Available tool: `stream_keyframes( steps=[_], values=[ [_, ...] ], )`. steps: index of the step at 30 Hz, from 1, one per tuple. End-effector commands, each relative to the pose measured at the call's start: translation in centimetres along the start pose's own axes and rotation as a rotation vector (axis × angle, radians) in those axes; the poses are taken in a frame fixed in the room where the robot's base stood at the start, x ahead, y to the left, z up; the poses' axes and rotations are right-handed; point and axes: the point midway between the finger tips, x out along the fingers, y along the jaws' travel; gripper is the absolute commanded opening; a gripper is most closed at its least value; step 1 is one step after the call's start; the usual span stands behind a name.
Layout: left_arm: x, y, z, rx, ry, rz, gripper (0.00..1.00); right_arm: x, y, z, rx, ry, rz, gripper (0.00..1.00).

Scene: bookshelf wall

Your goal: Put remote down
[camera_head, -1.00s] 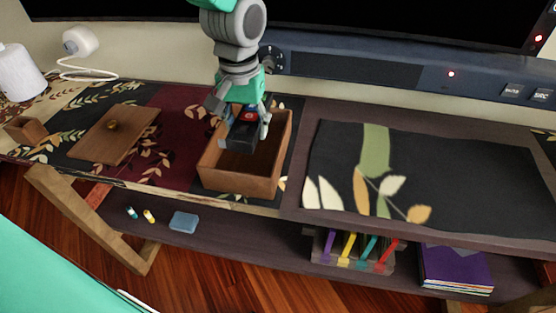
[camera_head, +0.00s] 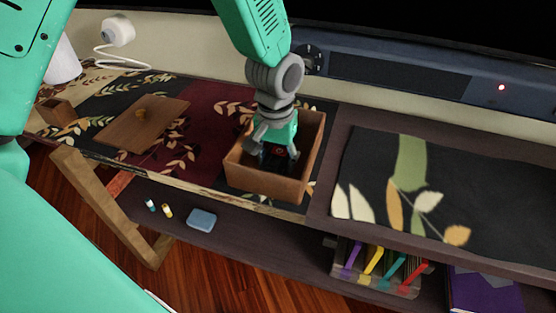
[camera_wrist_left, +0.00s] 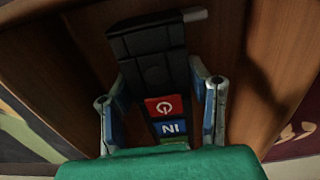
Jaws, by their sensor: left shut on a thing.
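The remote (camera_head: 279,152) is black with red, blue and green buttons. It also shows in the left wrist view (camera_wrist_left: 158,72), tilted inside a brown wooden box. My left gripper (camera_head: 277,156) is shut on the remote and is down inside the open box (camera_head: 265,184). In the left wrist view its two fingers (camera_wrist_left: 160,108) sit on either side of the remote. The remote's far end is near the box's wooden wall; I cannot tell if it touches the bottom. My right gripper is not in view.
A flat wooden lid with a knob (camera_head: 143,122) lies left of the box. A small wooden holder (camera_head: 57,112) stands at far left. A dark leaf-pattern mat (camera_head: 420,195) lies clear on the right. The lower shelf holds a blue block (camera_head: 201,220) and colored markers (camera_head: 382,264).

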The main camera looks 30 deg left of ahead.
Motion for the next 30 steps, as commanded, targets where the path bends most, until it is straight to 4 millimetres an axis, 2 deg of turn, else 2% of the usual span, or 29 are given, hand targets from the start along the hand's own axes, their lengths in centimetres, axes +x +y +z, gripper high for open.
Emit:
stream_keyframes(
  steps=[1,3,14,17,24,30],
  values=[
    [0.1,0.1,0.0,0.000,0.000,-0.001,0.48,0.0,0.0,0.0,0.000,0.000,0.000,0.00],
    [0.0,0.2,0.0,0.001,0.000,-0.003,0.65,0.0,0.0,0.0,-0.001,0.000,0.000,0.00],
    [-0.4,0.3,0.0,0.001,0.002,-0.003,0.65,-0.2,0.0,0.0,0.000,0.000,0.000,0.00],
    [-1.7,0.2,0.0,0.001,0.003,-0.002,0.65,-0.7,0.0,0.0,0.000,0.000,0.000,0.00],
    [-6.9,0.2,-0.1,0.000,0.004,-0.001,0.65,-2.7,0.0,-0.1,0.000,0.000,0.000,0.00],
    [-10.5,0.3,-0.1,0.002,0.002,-0.003,0.65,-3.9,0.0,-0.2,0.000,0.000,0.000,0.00]
  ],
)
